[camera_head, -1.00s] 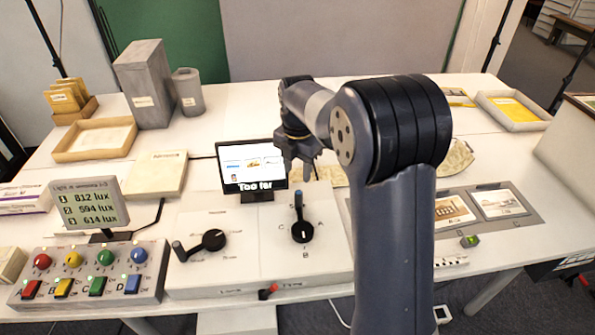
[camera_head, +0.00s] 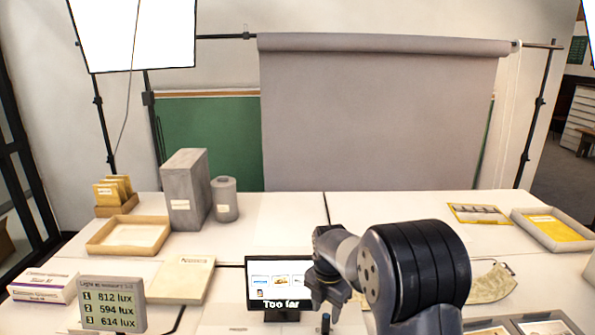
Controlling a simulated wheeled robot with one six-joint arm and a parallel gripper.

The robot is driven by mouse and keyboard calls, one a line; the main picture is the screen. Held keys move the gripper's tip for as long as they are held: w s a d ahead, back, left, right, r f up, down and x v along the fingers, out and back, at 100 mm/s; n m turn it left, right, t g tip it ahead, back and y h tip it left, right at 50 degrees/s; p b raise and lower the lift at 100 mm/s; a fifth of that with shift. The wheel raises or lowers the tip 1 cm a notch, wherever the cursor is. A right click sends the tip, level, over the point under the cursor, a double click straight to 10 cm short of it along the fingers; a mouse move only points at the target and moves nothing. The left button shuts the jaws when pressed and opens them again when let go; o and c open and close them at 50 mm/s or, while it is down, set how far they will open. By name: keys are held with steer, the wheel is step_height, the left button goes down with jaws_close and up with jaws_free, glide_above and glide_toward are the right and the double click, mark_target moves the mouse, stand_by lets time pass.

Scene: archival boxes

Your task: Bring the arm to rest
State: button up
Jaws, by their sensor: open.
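My gripper (camera_head: 326,297) is in the lower middle of the head view, at the end of my bent arm. It hangs in front of the right part of a small screen (camera_head: 262,303) that reads "Too far". The fingers point down and look apart, with nothing seen between them. The large dark elbow of my arm fills the lower right and hides part of the table behind it.
A grey upright box (camera_head: 187,190), a grey cylinder (camera_head: 224,199) and a shallow tray (camera_head: 128,235) stand at the back left of the white table (camera_head: 290,215). A lux display (camera_head: 104,305) is at the front left. A tray with a yellow folder (camera_head: 553,230) lies right.

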mark_target(328, 316)
step_height(328, 316, down, 5)
steer(key=shift+d+f, duration=0.1)
steer(key=shift+f, duration=0.1)
steer(key=shift+d, duration=0.15)
steer(key=shift+d+r, duration=0.1)
steer(key=shift+r, duration=0.05)
